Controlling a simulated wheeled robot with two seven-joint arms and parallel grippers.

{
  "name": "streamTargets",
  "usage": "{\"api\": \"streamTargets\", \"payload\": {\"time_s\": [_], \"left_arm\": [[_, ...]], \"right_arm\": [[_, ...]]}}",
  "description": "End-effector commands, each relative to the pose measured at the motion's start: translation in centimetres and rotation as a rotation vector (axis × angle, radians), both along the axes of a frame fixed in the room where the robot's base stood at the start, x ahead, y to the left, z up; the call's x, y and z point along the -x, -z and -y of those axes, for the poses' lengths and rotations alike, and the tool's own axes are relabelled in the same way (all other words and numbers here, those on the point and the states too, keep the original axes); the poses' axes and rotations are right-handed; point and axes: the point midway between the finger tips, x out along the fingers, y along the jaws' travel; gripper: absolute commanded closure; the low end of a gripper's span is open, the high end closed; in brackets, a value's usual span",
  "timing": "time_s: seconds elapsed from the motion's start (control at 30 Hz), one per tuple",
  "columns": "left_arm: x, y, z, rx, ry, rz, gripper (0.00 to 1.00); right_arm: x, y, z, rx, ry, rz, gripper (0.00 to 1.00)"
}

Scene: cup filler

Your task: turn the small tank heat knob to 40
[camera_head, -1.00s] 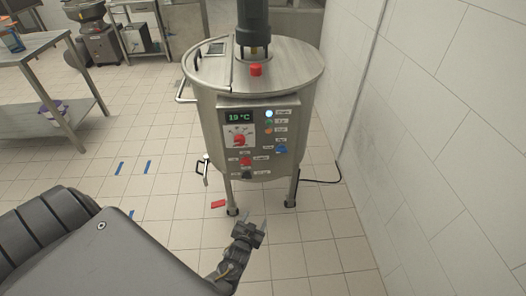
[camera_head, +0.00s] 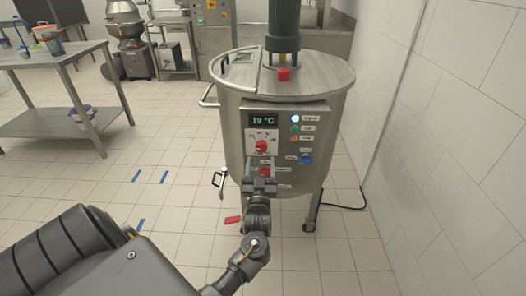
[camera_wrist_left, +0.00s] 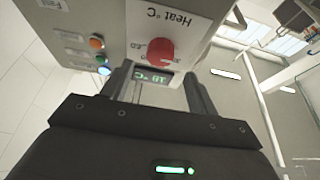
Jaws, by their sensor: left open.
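The steel tank (camera_head: 290,85) stands ahead with a control panel on its front. The red heat knob (camera_head: 264,146) sits on a white dial plate under a green display (camera_head: 263,120) that appears to read 19 °C. My left gripper (camera_head: 260,182) is open and empty, just below the knob in the head view, in front of the lower panel, partly hiding a lower red knob. In the left wrist view the heat knob (camera_wrist_left: 160,51) shows beyond the open fingers (camera_wrist_left: 158,82), apart from them, beside the words "Heat °C". My right gripper is not in view.
A blue knob (camera_head: 305,159) and several lit buttons (camera_head: 295,129) sit right of the dial. A white wall (camera_head: 455,130) is on the right. A steel table (camera_head: 50,56) stands at left. A red item (camera_head: 232,220) lies on the floor.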

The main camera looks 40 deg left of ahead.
Motion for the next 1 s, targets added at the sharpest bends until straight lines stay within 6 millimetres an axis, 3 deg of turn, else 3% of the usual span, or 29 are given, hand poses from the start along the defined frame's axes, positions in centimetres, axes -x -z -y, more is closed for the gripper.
{"api": "streamTargets", "payload": {"time_s": [0.3, 0.73, 1.0], "left_arm": [[-3.6, -1.8, -2.7, 0.0, 0.002, -0.001, 0.41], [-4.3, -2.2, -3.2, 0.001, 0.002, -0.002, 0.41], [-4.3, -2.1, -3.2, 0.001, 0.002, -0.002, 0.76]], "right_arm": [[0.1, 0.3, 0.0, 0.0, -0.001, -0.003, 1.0], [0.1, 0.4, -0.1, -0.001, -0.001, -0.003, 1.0], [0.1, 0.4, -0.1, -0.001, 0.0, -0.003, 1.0]]}}
